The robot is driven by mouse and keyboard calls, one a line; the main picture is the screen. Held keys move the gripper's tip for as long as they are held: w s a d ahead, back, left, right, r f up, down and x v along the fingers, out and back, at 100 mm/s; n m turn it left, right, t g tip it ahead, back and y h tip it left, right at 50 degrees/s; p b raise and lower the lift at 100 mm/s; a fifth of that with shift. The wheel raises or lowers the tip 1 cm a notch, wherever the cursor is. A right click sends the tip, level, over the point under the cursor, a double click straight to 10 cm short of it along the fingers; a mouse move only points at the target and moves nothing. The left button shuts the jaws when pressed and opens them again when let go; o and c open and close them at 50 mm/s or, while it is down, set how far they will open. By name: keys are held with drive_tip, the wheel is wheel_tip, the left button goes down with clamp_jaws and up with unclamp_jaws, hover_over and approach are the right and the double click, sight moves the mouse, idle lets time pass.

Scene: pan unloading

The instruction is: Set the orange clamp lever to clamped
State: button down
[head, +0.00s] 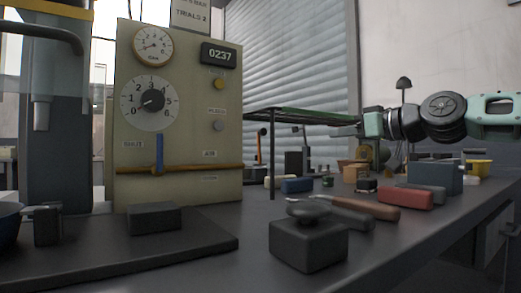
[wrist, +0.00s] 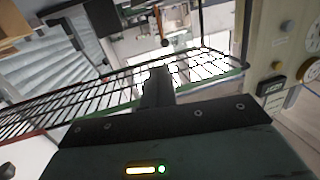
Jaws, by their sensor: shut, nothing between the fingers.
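A thin upright orange lever with a dark top (head: 259,148) stands behind the bench, just right of the beige panel; it is small, and I cannot be sure that it is the clamp lever or read its setting. In the wrist view a small orange-tipped part (wrist: 164,42) shows beyond the wire rack; I cannot tell whether it is the same thing. My gripper (head: 362,124) is at the right end of the rack in the head view, pointing left, well apart from the orange lever. Its dark shut fingers (wrist: 157,85) hold nothing.
A green-edged wire rack (head: 300,115) lies close to my gripper. The beige panel (head: 222,120) has dials, a blue lever (head: 159,153) and a brass-coloured rail. The bench's front right is clear.

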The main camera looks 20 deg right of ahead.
drive_tip(key=b+x, duration=0.3)
drive_tip(key=x, duration=2.1)
drive_tip(key=shift+r, duration=0.15)
drive_tip(key=shift+w+a+r+p, duration=0.15)
drive_tip(key=shift+w+a+p, duration=0.05)
drive_tip(key=shift+w+p, duration=0.2)
